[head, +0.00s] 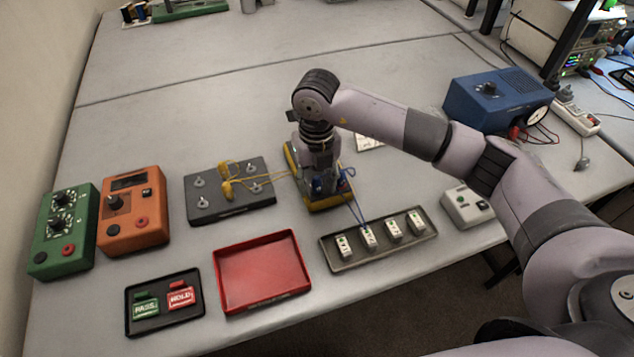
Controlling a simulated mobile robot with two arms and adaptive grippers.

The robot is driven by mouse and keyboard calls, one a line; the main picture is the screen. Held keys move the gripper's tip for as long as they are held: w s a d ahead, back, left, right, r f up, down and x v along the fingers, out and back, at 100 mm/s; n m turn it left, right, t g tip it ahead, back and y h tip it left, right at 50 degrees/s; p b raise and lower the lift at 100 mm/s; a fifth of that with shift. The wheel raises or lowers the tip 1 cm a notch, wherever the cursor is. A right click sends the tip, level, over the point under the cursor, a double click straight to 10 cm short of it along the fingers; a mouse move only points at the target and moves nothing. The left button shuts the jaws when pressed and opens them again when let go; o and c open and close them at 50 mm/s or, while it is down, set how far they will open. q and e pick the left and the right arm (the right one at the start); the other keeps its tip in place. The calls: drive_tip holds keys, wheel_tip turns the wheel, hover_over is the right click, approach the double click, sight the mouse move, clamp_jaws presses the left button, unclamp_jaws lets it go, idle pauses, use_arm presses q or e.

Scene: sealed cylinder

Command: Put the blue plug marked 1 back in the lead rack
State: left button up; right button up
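My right gripper (322,187) points down over a yellow-edged device (333,204), whose middle it hides. Small blue parts show at the fingertips. I cannot tell whether they are plugs, whether one is held, or whether the fingers are shut. Thin blue leads (355,209) run from there towards a dark tray (345,266) with several small white blocks (368,237). No mark 1 is readable on any plug. A dark board (215,211) with metal posts and yellow leads (229,181) lies to the left. I cannot tell which thing is the lead rack. My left gripper is not in view.
An empty red tray (262,275), a black tray (191,313) with PASS and HOLD labels, an orange box (134,221) and a green box (64,240) stand along the front left. A blue box (484,107) and a grey box (458,203) stand right. The table's back middle is clear.

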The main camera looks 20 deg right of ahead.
sight(317, 178)
drive_tip(key=shift+c, duration=0.2)
clamp_jaws()
idle(0.4)
drive_tip(key=shift+r, duration=0.1)
idle(0.4)
drive_tip(key=shift+r+p, duration=1.55)
drive_tip(key=shift+r, duration=1.35)
